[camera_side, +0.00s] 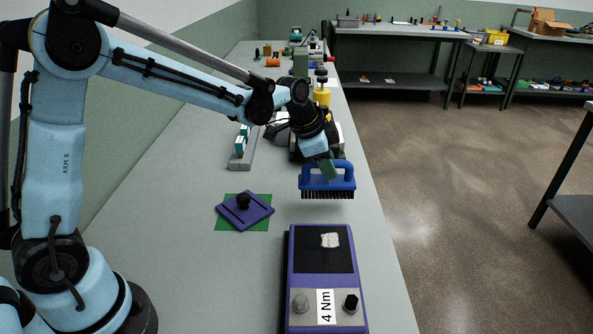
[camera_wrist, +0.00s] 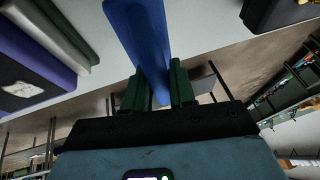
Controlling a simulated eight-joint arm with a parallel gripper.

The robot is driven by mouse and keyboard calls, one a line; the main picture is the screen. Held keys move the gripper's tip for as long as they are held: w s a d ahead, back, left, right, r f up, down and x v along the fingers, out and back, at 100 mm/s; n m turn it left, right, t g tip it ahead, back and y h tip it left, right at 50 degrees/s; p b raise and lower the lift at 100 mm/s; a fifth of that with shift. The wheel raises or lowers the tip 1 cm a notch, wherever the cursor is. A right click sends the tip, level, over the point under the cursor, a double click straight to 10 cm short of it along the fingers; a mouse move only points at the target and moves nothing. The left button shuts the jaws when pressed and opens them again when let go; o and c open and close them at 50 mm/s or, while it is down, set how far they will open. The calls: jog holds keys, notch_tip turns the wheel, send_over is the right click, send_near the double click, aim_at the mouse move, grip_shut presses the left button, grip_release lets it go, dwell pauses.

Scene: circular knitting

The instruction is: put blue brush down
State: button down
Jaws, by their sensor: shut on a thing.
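The blue brush (camera_side: 327,181) has a blue body with a loop handle and dark bristles pointing down. My gripper (camera_side: 327,168) is shut on its handle, and the brush hangs level above the bench, apart from it as far as I can tell. In the wrist view the brush (camera_wrist: 140,35) shows as a long blue bar between the green fingers of my gripper (camera_wrist: 156,88). Its bristles are hidden there.
A purple device (camera_side: 323,285) with a black pad and a "4 Nm" label stands in front. A yellow bottle (camera_side: 322,95) and other items stand behind.

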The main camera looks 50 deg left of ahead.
jog(key=shift+w+a+f, duration=0.1)
jog(key=shift+a+f, duration=0.05)
jog(key=shift+f, duration=1.95)
jog(key=shift+f, duration=0.15)
jog(key=c, duration=0.9)
grip_release()
jog(key=shift+c, duration=0.2)
